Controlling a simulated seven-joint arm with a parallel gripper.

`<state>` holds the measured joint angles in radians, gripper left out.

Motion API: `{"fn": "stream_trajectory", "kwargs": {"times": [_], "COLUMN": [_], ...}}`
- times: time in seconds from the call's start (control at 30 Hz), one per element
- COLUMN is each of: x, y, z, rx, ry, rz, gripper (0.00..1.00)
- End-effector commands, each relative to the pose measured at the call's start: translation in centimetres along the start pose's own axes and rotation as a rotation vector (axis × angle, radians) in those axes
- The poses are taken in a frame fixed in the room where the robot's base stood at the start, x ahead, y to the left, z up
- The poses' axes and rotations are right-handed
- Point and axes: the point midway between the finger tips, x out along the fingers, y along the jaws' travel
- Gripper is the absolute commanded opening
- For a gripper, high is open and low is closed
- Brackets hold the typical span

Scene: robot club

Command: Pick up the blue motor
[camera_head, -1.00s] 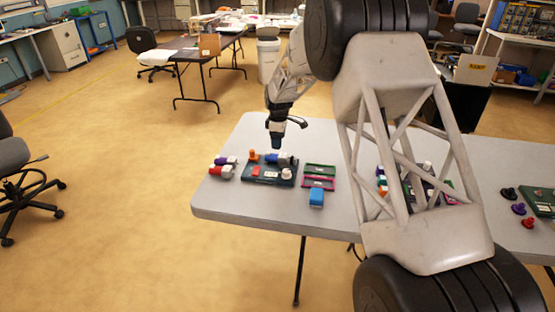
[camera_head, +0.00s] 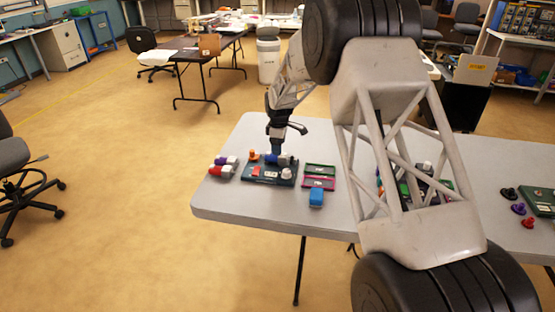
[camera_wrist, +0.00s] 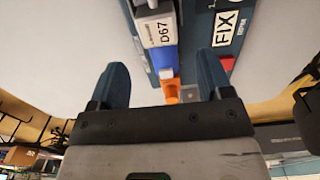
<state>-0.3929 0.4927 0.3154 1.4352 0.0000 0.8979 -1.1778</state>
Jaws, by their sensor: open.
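The blue motor (camera_head: 271,158), with a grey end on its right, lies at the back of a dark green board (camera_head: 262,177) on the light grey table. In the wrist view the motor (camera_wrist: 160,58) shows a white label reading D67. My gripper (camera_wrist: 160,72) is open, with one blue finger on each side of the motor's near end. It holds nothing. In the head view my gripper (camera_head: 276,148) points down just over the motor and partly hides it. I cannot tell whether the fingers touch it.
An orange piece (camera_head: 254,155) stands at the motor's left end. Red and purple motors (camera_head: 222,170) lie left of the board. The table's front left (camera_head: 225,202) is clear.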

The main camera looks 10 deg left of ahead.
Motion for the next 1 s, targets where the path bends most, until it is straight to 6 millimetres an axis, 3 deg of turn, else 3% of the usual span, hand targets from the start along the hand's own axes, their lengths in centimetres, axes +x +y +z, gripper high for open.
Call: {"fn": "stream_trajectory", "kwargs": {"times": [0.5,1.0], "x": [4.7,5.1], "y": [-0.1,-0.1], "z": [0.2,0.2], "rx": [0.0,0.0], "ry": [0.0,0.0], "rz": [0.0,0.0], "gripper": [0.72,0.72]}}
